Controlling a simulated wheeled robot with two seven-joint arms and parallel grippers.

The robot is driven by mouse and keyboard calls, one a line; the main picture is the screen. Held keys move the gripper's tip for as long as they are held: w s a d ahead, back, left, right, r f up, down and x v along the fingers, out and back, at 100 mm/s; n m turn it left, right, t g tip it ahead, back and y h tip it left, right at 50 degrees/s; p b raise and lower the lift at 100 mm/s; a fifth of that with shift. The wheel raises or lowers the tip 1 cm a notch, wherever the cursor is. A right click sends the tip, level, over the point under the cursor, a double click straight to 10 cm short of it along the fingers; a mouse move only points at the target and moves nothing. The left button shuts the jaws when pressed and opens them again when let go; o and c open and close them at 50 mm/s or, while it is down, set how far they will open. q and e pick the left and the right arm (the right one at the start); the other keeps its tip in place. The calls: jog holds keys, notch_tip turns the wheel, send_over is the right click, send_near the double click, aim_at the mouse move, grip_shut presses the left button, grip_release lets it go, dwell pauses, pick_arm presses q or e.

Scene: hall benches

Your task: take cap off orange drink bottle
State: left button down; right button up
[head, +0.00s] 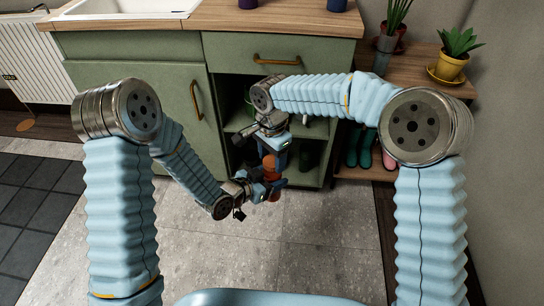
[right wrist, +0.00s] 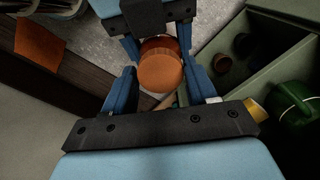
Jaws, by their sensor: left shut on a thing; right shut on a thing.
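The orange drink bottle (head: 271,174) is upright in front of the open cabinet, clear of the floor. My left gripper (head: 268,191) is shut on its body from the left. My right gripper (head: 273,153) comes down from above and is shut on the orange cap at the bottle's top. In the right wrist view, the round cap (right wrist: 160,73) sits between my blue fingers, with the darker bottle (right wrist: 158,44) just behind it. My left gripper (right wrist: 158,25) shows at the top there. I cannot tell whether the cap is loose from the bottle.
A green cabinet (head: 145,88) with a wooden top and a sink stands ahead. Its open shelves hold a green watering can (right wrist: 294,103). A wooden bench (head: 425,78) with potted plants and boots below is at the right. The tiled floor (head: 325,235) in front is clear.

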jog(key=n, duration=0.8)
jog(key=shift+n, duration=0.4)
jog(key=o, duration=1.2)
jog(key=shift+c, duration=0.2)
jog(key=shift+r, duration=0.1)
